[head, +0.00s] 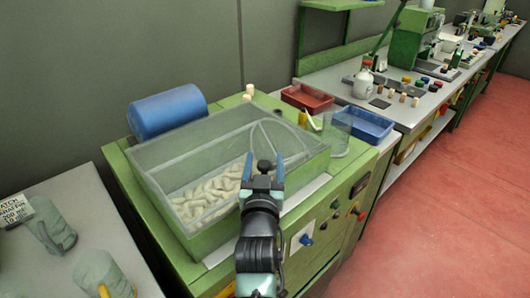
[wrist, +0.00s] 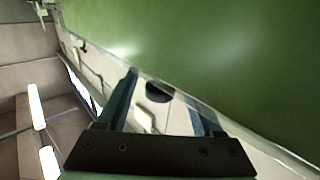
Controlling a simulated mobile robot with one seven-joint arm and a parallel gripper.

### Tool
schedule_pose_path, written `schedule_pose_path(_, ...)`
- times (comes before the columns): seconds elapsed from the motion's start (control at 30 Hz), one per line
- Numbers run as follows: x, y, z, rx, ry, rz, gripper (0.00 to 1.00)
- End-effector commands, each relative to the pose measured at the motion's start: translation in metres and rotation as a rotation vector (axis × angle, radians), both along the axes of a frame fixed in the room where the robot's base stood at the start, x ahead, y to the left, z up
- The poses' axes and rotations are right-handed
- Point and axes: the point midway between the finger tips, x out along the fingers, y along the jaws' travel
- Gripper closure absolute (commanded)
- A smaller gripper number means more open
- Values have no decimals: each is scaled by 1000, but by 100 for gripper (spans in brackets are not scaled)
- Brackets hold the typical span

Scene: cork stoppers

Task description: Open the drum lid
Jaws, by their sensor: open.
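A green machine (head: 190,252) carries a large clear-walled box, which I take to be the drum with its lid (head: 150,158). The clear cover appears closed, and pale lumpy pieces (head: 205,196) show through it. My gripper (head: 265,160) is open, its two blue fingers apart in front of the box's front right part in the head view. I cannot tell whether they touch it. In the wrist view my open gripper (wrist: 168,88) has a dark rounded thing (wrist: 158,92) showing between its fingers; I cannot tell what it is. No handle is clear in the head view.
A blue cylinder (head: 168,111) lies behind the box. A clear beaker (head: 336,134), a red tray (head: 307,98) and a blue tray (head: 366,124) stand to the right. Knobs (head: 308,240) line the machine's front. Red floor (head: 440,220) is free at the right.

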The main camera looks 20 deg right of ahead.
Motion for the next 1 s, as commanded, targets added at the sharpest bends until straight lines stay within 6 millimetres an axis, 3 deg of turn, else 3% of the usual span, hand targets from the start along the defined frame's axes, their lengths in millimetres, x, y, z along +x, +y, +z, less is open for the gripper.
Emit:
schedule_pose_path(0.2,16,-7,0,0,0,0,32)
schedule_pose_path(0.57,19,-9,0,0,0,0,32)
schedule_pose_path(0.93,18,-8,0,0,1,0,97)
schedule_pose_path(1.0,18,-8,0,0,1,0,100)
